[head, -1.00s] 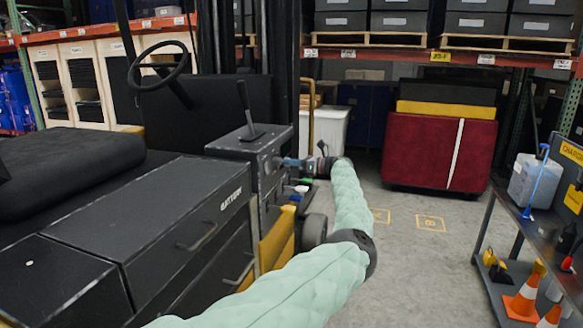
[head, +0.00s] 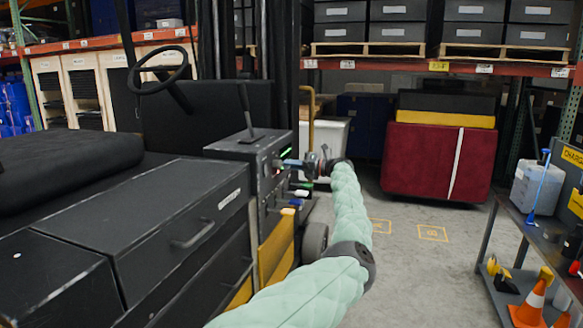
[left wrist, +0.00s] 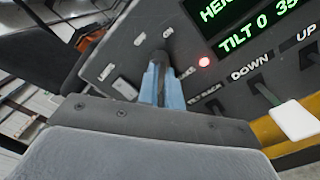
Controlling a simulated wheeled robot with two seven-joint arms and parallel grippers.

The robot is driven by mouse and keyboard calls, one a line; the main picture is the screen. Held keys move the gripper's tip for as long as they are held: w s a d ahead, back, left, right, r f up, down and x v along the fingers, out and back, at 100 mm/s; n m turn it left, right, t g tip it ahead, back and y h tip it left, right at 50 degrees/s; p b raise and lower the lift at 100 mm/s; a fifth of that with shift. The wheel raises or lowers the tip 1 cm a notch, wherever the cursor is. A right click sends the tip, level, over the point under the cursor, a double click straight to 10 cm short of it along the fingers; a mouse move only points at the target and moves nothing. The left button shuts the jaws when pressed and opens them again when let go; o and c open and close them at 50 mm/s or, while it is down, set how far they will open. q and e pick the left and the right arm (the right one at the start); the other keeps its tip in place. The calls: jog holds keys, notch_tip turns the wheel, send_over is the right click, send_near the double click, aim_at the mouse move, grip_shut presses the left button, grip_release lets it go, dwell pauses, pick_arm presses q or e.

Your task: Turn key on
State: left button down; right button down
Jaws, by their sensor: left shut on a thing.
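The forklift's dark control panel (head: 266,165) faces the aisle, and my left gripper (head: 288,162) is up against it. In the left wrist view, the blue fingers of my left gripper (left wrist: 161,84) are shut on the key (left wrist: 159,57), whose dark head shows between and just beyond the tips. The fingers hide most of the key, and the small labels around it are hard to read. A display (left wrist: 258,28) on the panel is lit with green text including "TILT 0", and a red lamp (left wrist: 204,62) glows beside it. My right gripper is out of view.
Levers stick out below the display, one with a white knob (left wrist: 294,119) near "DOWN" and "UP". A steering wheel (head: 160,67) stands to the left. A cart (head: 540,232) with cones is at right. The floor (head: 415,250) between is free.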

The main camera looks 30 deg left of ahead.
pick_arm(q)
jog(key=shift+r+m, duration=0.15)
jog(key=shift+m, duration=0.35)
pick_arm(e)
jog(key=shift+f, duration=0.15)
pick_arm(q)
jog(key=c, duration=1.6)
grip_release()
jog(key=shift+w, duration=0.1)
jog(key=shift+o, duration=0.2)
